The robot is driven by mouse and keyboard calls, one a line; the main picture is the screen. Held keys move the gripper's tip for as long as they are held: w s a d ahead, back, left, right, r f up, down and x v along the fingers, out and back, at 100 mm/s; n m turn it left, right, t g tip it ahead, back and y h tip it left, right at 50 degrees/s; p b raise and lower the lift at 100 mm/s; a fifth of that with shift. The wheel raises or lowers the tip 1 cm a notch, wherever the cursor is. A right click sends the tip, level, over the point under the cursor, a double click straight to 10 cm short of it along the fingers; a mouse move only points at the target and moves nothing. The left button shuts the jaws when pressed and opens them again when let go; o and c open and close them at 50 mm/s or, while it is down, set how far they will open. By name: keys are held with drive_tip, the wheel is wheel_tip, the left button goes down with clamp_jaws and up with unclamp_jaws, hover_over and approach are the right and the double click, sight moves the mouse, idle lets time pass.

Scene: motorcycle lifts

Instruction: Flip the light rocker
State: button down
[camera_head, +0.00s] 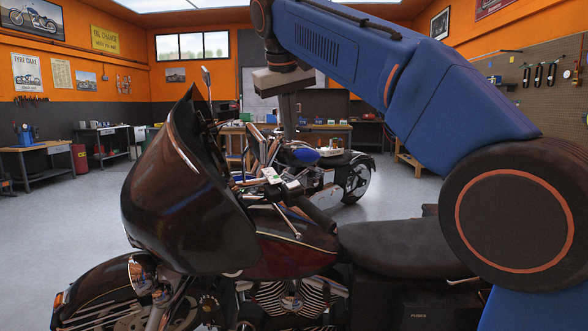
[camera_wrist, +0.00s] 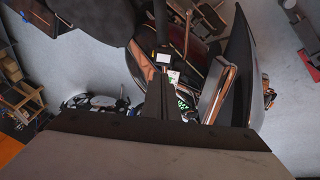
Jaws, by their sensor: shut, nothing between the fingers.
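A small white switch panel with green marks (camera_head: 271,175) sits near the handlebar of the dark red motorcycle (camera_head: 290,250). A white-and-green piece (camera_wrist: 173,76) also shows in the wrist view, just beyond the fingers. The light rocker itself is too small to tell apart. My gripper (camera_head: 289,134) points down above the handlebar area, shut and empty. In the wrist view its dark fingers (camera_wrist: 158,82) hide part of the panel area. I cannot tell whether the fingertips touch anything.
The large dark fairing (camera_head: 175,190) rises left of the handlebar, with a mirror (camera_head: 206,76) above it. The black seat (camera_head: 400,248) lies to the right. A second motorcycle (camera_head: 358,180) and workbenches (camera_head: 45,150) stand behind. Grey floor (camera_head: 60,220) is clear at left.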

sight(296, 182)
drive_tip(key=x, duration=1.4)
drive_tip(key=shift+d, duration=0.1)
